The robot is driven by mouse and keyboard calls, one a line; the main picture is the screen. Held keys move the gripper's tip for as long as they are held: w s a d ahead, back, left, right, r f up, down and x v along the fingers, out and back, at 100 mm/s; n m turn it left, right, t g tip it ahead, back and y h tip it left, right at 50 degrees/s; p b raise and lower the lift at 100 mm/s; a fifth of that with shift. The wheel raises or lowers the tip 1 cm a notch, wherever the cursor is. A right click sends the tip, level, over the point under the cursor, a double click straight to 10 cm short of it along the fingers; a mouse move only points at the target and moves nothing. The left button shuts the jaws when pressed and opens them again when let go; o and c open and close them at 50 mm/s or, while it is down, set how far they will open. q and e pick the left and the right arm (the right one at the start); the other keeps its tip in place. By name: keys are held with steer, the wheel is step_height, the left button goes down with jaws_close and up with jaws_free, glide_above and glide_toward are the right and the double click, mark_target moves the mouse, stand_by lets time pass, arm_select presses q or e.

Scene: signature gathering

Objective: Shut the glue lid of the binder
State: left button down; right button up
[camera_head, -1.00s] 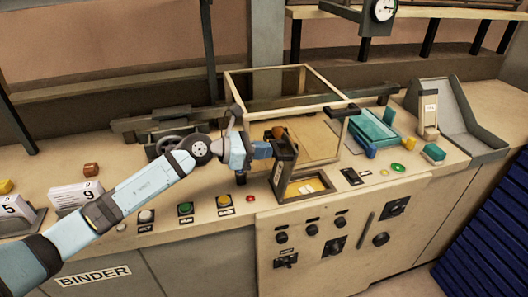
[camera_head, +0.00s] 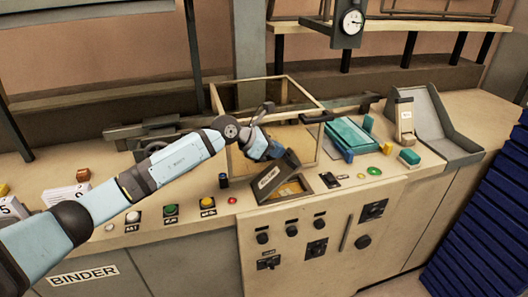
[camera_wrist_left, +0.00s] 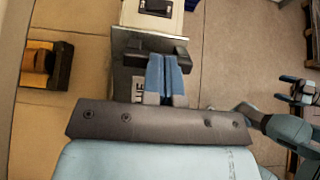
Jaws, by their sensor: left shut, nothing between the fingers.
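The binder is a beige console (camera_head: 215,245) with a BINDER label at its lower left. Its glue lid (camera_head: 279,178), a dark plate with a pale label, stands tilted beside the glue opening (camera_head: 293,189), whose yellowish inside still shows. My left gripper (camera_head: 277,154) is shut and empty, at the lid's upper rear edge. In the left wrist view the shut blue fingers (camera_wrist_left: 165,76) overlap the dark lid (camera_wrist_left: 124,84), partly hiding its lettering; contact is unclear.
A clear framed box (camera_head: 318,112) stands behind the lid. Green, yellow and white buttons (camera_head: 171,210) line the console front. A teal tray (camera_head: 351,136) and a grey chute (camera_head: 440,125) are to the right. A gauge (camera_head: 351,22) hangs above.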

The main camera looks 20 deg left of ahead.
mark_target(295, 158)
arm_select(q)
steer(key=shift+g+y, duration=0.5)
steer(key=shift+y, duration=0.1)
steer(key=b+x, duration=0.3)
steer(key=x, duration=0.3)
steer(key=shift+w+d+r, duration=0.1)
steer(key=shift+w+d, duration=0.1)
steer(key=shift+b+x, duration=0.95)
steer(key=shift+x, duration=0.3)
steer(key=shift+r, duration=0.1)
